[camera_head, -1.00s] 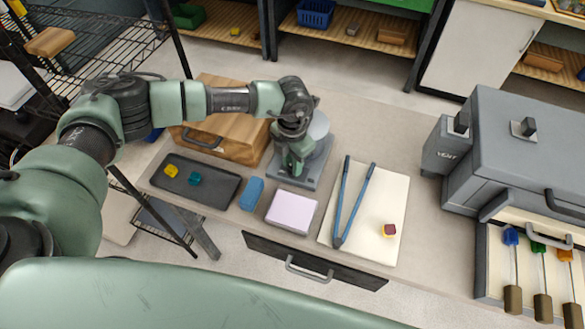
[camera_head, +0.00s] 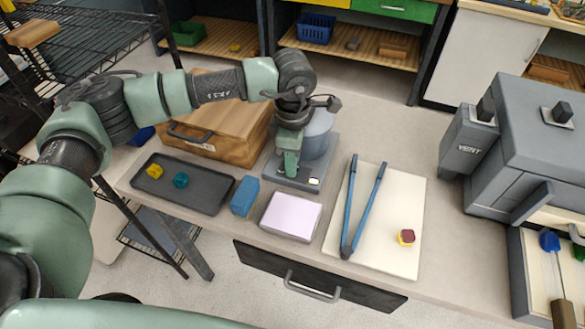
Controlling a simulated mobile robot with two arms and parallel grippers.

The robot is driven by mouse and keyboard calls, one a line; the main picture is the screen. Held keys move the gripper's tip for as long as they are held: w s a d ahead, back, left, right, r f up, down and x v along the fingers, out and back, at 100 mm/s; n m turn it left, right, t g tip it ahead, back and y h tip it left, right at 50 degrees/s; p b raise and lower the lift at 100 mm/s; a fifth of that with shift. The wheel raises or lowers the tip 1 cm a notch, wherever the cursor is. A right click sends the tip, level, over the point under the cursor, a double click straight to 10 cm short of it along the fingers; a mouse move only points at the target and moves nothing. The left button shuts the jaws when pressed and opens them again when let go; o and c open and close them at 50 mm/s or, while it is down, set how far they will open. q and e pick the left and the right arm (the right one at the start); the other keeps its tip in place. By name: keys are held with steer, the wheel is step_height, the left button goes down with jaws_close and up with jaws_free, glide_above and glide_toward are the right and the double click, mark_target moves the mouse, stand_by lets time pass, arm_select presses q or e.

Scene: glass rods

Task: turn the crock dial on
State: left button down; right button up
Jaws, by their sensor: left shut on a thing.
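The crock (camera_head: 320,134) is a grey-blue rounded vessel on a flat grey base (camera_head: 322,160), at the back middle of the counter. My left gripper (camera_head: 290,168) points down over the front left of the base, beside the crock. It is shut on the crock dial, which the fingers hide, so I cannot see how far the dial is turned. A small pale, lit-looking patch (camera_head: 314,182) shows at the base's front right corner. My right gripper is not in view.
A wooden box (camera_head: 215,130) and a dark tray (camera_head: 183,188) with small coloured pieces lie left. A blue block (camera_head: 245,196), lilac block (camera_head: 291,215) and cream board (camera_head: 397,222) with blue tongs (camera_head: 361,215) lie in front. A grey oven-like unit (camera_head: 540,150) stands right.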

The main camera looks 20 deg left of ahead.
arm_select(q)
steer(key=shift+w+r+m+b, duration=0.1)
steer(key=shift+w+m+b, duration=0.05)
steer(key=shift+m+b, duration=0.8)
steer(key=shift+r, duration=0.1)
steer(key=c, duration=1.2)
jaws_free()
steer(key=shift+o, duration=0.2)
